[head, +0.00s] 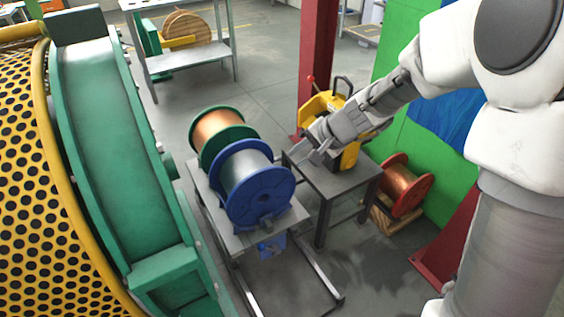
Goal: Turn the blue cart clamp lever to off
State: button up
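A cart (222,222) carries a blue-flanged spool (262,190) of grey wire and a green-flanged spool (215,128) of copper wire. A blue bracket-like part (271,246) sits at the cart's front, below the blue spool. A small grey-blue fitting (266,220) shows just above it. I cannot make out which of these is the clamp lever or how it is set. My gripper (308,152) is up and to the right of these parts, over the small grey table, apart from the blue spool. Its fingers are too small to tell open from shut.
A green drum housing (110,140) and yellow perforated guard (35,200) flank the cart's left. Floor is clear in front of the small table.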

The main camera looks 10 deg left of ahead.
jog(key=w+a+f+m+b, duration=0.1)
jog(key=w+f+m+b, duration=0.15)
jog(key=f, duration=0.75)
jog(key=w+a+f+m+b, duration=0.2)
jog(key=w+f+b, duration=0.1)
jog(key=f, duration=0.8)
jog(key=m+g+h+b, duration=0.1)
jog(key=m+b, duration=0.3)
jog(key=m, duration=0.1)
send_near(268, 249)
jog(key=b+x, duration=0.5)
jog(key=x, duration=0.4)
jog(key=shift+a, duration=0.1)
grip_shut()
